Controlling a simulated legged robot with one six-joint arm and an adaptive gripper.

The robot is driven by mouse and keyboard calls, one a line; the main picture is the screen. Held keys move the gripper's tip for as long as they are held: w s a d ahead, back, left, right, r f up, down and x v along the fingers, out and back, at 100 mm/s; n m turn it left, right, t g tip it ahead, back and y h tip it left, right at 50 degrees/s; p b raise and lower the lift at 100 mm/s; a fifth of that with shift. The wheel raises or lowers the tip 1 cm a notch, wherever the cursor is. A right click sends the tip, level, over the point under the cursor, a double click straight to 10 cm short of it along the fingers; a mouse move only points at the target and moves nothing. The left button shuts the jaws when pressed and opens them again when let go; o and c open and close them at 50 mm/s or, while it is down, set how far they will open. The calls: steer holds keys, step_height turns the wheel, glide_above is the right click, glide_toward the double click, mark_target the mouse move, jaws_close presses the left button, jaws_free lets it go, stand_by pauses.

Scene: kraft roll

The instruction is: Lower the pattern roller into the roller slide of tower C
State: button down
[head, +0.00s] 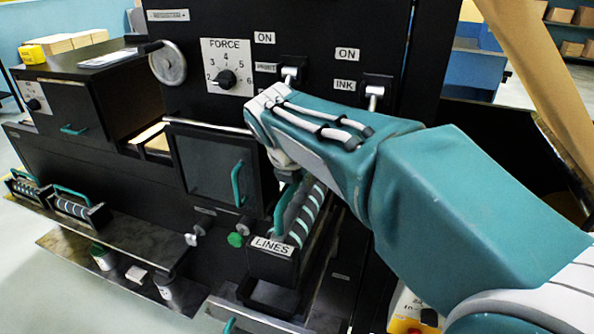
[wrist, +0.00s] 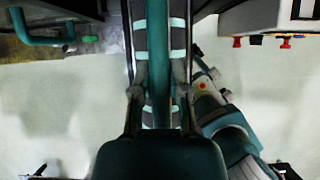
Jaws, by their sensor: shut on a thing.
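The pattern roller (head: 306,217) is dark with pale teal stripes, in a black frame whose front plate reads LINES (head: 272,246). My gripper (head: 287,174) is above it, shut on its teal handle. In the wrist view my fingers (wrist: 162,98) close on both sides of the handle (wrist: 162,45), with the striped roller (wrist: 140,40) beneath. A dark slide-like bay (head: 268,296) lies below the front plate in the head view. I cannot tell whether the frame touches it. My wrist and forearm hide the far end of the roller and part of the bay.
A dark door (head: 215,170) with a teal handle is just left of the roller, with a green knob (head: 235,239) below it. The FORCE dial (head: 226,79) and two switches are on the panel above. Other rollers (head: 75,207) sit on the left shelf (head: 120,240).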

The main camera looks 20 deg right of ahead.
mark_target(298, 196)
steer(key=shift+f, duration=0.2)
steer(key=shift+a+f, duration=0.6)
steer(key=shift+f, duration=0.35)
steer(key=shift+d+f, duration=0.2)
steer(key=shift+f, duration=0.3)
steer(key=shift+d+f, duration=0.15)
steer(key=shift+f, duration=0.3)
steer(key=shift+a+f, duration=0.25)
steer(key=shift+f, duration=0.85)
steer(key=shift+d+f, duration=0.1)
steer(key=shift+f, duration=0.1)
steer(key=c, duration=0.5)
jaws_free()
steer(key=shift+c, duration=0.2)
steer(key=shift+f, duration=0.2)
